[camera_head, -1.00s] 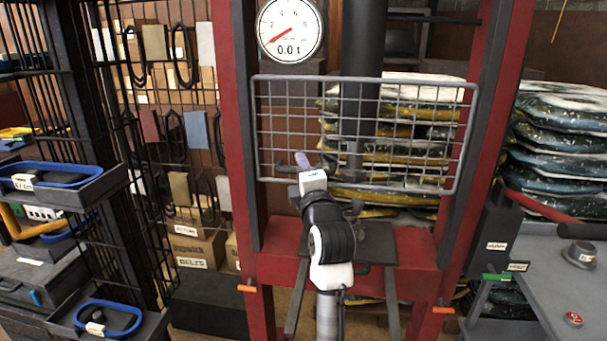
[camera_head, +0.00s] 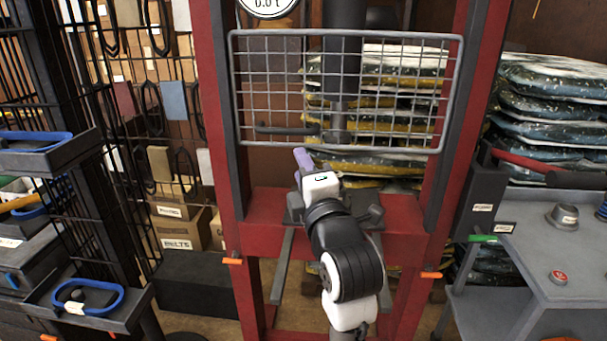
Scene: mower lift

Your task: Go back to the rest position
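My gripper (camera_head: 300,157) is at the end of my arm in the middle of the view, in front of the red press frame (camera_head: 265,205). Only a purple finger-like part shows past the white wrist. My arm hides the rest, so I cannot tell whether it is open or shut. The wire mesh guard (camera_head: 380,95) hangs between the red posts, with its handle (camera_head: 287,129) just above my gripper. The gripper appears apart from the handle. No held object shows.
A grey bench (camera_head: 560,245) with a red button (camera_head: 558,277) stands at the right. Black shelf trays (camera_head: 105,318) with blue belts (camera_head: 88,292) stand at the left. Stacked sacks (camera_head: 550,110) are behind. Cardboard boxes (camera_head: 180,232) sit on the floor at the back left.

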